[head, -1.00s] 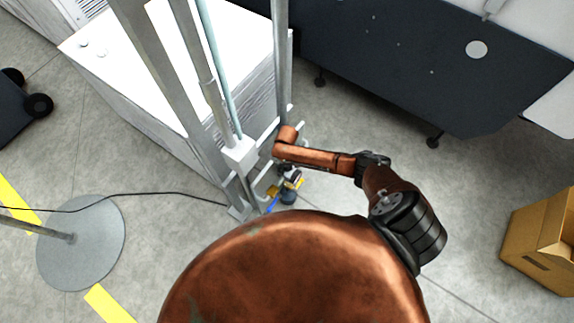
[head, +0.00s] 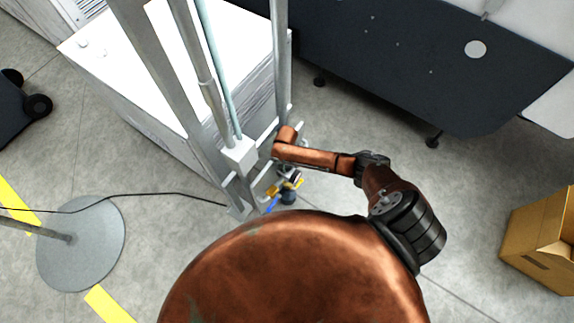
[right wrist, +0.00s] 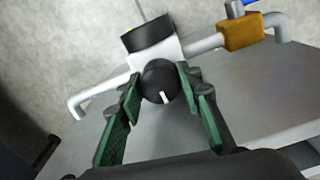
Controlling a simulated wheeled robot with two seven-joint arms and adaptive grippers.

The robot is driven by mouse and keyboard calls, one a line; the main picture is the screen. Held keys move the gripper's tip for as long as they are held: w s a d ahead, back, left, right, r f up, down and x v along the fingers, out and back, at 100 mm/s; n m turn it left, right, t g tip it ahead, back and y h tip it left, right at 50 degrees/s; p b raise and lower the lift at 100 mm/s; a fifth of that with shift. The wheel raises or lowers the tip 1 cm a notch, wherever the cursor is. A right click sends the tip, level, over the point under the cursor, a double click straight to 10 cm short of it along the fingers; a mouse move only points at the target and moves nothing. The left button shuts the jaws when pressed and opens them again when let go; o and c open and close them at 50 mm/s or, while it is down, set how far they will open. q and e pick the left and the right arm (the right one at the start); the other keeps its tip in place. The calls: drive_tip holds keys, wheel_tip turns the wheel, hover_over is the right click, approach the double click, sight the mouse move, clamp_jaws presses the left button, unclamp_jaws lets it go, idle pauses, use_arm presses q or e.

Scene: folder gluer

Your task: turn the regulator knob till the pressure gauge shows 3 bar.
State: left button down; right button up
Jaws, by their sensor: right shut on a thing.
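The regulator knob (right wrist: 160,82) is black and round with a white mark that points down in the right wrist view. My right gripper (right wrist: 159,80) has its green-padded fingers on either side of the knob and is shut on it. The knob sits on a white regulator body (right wrist: 156,51). A black round part with a yellow edge, perhaps the pressure gauge (right wrist: 147,34), is behind it; its face and reading are hidden. In the head view the small regulator assembly (head: 289,196) is low beside the frame, below my right arm. My left gripper is not in view.
A pipe (right wrist: 205,43) leads to a brass valve (right wrist: 242,31) with a blue handle (right wrist: 250,3). Metal posts (head: 282,60) and a white cabinet (head: 130,60) stand close by. A dark machine panel (head: 420,65) and a cardboard box (head: 535,240) are at the right.

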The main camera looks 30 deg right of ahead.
drive_tip(key=shift+n, duration=0.4)
drive_tip(key=shift+n+p, duration=0.55)
drive_tip(key=shift+n, duration=0.45)
drive_tip(key=n, duration=0.3)
drive_tip(key=shift+n+p, duration=0.3)
drive_tip(key=shift+p, duration=0.1)
drive_tip(key=n, duration=0.3)
drive_tip(key=shift+d, duration=0.1)
drive_tip(key=shift+n, duration=1.9)
drive_tip(key=o, duration=1.1)
drive_tip(key=shift+o, duration=0.3)
